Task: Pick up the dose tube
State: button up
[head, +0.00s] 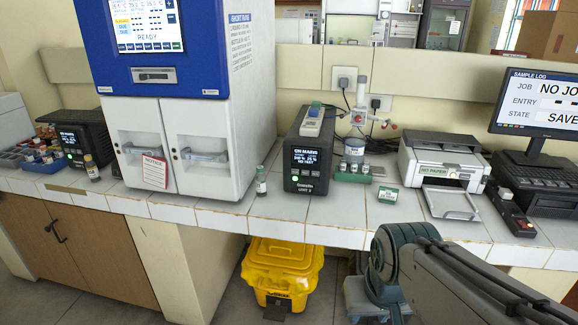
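A second small tube with a yellowish cap (92,168) stands further left, in front of another black unit. I cannot tell from the labels which one is the dose tube. Part of my arm shows at the lower right, below and in front of the counter. My gripper is not in view.
The blue and white machine (200,140) has a red-lettered notice. A yellow bin (283,268) is under the counter. The counter's front strip is mostly clear.

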aim_at(343, 161)
jog(key=u, duration=0.1)
jog(key=i, duration=1.5)
